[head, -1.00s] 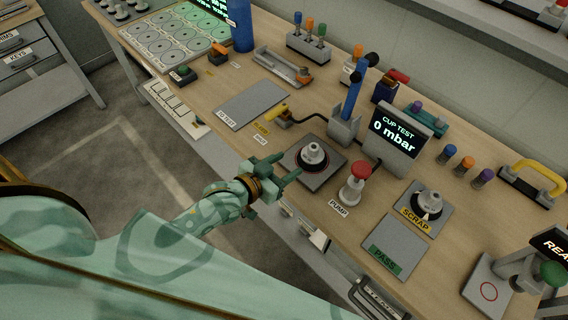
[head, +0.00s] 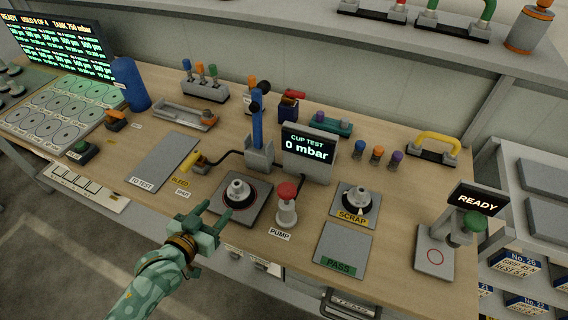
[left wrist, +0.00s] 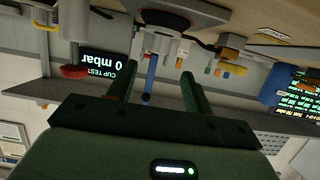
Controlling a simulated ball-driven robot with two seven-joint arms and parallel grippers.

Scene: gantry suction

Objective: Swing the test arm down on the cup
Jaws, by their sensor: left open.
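The test arm (head: 257,125) is a blue lever with a black knob, standing upright on its grey bracket behind the cup. The cup (head: 239,191) is grey with a dark base and sits on a dark grey square plate (head: 256,212). My left gripper (head: 217,213) is open and empty at the bench's front edge, just in front and left of the plate. In the left wrist view, which is upside down, the blue arm (left wrist: 151,75) shows between my open fingers (left wrist: 158,88). My right gripper is not in view.
The red-topped pump (head: 287,203) stands right of the plate, and the yellow bleed handle (head: 192,161) is to its left. The cup test display (head: 308,152) reads 0 mbar. Another cup (head: 357,199) sits on the scrap plate. The to-test mat (head: 165,160) is bare.

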